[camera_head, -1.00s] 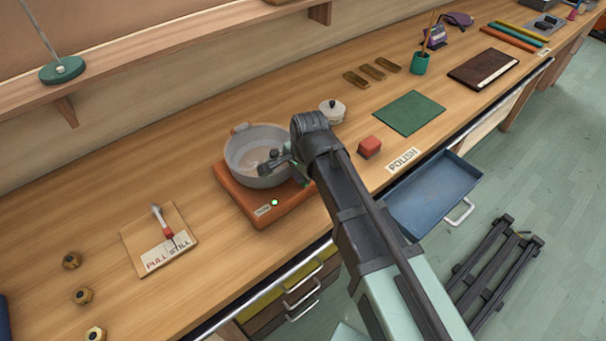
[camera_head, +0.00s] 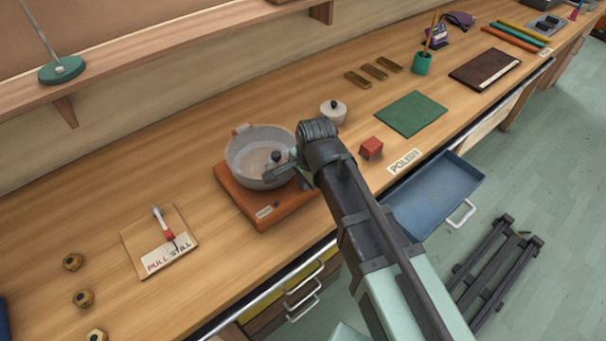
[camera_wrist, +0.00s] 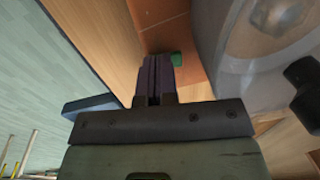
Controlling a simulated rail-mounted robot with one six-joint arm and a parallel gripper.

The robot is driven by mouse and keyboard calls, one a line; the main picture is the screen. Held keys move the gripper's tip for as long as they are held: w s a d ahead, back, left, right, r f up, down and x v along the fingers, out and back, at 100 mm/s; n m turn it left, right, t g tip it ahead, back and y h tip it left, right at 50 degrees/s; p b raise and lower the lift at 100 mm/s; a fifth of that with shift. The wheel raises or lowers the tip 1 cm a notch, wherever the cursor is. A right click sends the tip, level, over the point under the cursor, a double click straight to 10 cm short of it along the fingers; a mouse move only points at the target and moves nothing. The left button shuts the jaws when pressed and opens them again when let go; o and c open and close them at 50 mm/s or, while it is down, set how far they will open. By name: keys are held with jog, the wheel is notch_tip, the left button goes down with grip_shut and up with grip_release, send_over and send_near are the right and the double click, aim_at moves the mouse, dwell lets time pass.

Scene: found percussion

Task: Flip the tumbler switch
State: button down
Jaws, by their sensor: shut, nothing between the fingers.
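An orange-red base (camera_head: 235,197) stands on the bench with a grey pan (camera_head: 240,172) on top. A small green piece (camera_wrist: 177,59) shows on the base in the wrist view, right beside my fingertips; it may be the tumbler switch, but I cannot tell its position. My gripper (camera_wrist: 157,60) is shut and empty, its two dark fingers together, pointing at the base beside the pan. I cannot tell whether they touch the green piece.
A dark knob (camera_wrist: 304,74) over the pan is close to my gripper's right. A red block (camera_head: 371,148), lidded pot (camera_head: 333,112) and open blue drawer (camera_head: 432,193) lie to the right. The bench front between is clear.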

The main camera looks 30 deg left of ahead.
notch_tip(320, 180, up, 14)
jog(key=p, duration=1.3)
jog(key=shift+d, duration=0.3)
jog(key=shift+s, duration=0.1)
jog(key=f+b, duration=0.4)
jog(key=a+f+b, duration=0.1)
jog(key=f+b, duration=0.4)
jog(key=w+a+f+b, duration=0.1)
jog(key=f+b, duration=0.3)
jog(key=shift+f, duration=0.4)
